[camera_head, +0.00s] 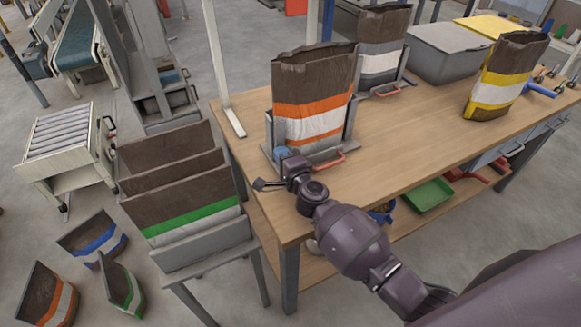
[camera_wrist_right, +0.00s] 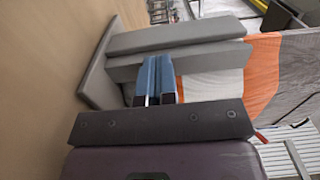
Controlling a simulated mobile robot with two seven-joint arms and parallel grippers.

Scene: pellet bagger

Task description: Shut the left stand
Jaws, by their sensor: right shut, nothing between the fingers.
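The left stand (camera_head: 353,118) is a grey holder on the wooden table, with a red handle (camera_head: 328,161) low at its front right. A brown bag with orange and white bands (camera_head: 312,112) stands upright in it. My right gripper (camera_head: 283,153) is at the front left of this stand. In the right wrist view its blue fingers (camera_wrist_right: 155,80) are together with nothing between them, beside the stand's grey plates (camera_wrist_right: 175,38). I cannot tell whether they touch the stand. The bag's orange band (camera_wrist_right: 263,75) shows to the right there. My left gripper is out of view.
A second stand with a grey-banded bag (camera_head: 381,55) is behind on the table (camera_head: 410,135). A yellow-banded bag (camera_head: 497,85) and grey bin (camera_head: 446,50) are right. A rack of brown bags (camera_head: 190,215) stands left of the table. The table's middle is clear.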

